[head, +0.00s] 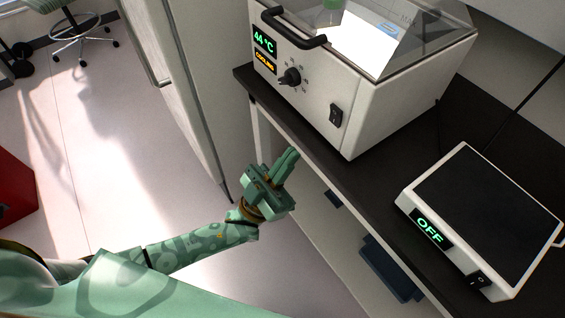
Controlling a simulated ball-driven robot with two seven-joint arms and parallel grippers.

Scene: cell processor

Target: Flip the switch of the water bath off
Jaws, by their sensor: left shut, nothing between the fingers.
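The water bath (354,104) is a white box with a clear lid on the dark bench. My right gripper is not in view.
A white device with a dark top plate (489,214) and a green OFF display stands to the right on the dark bench (383,172). A black handle (291,30) juts from the bath's front. Open floor (110,160) lies at left.

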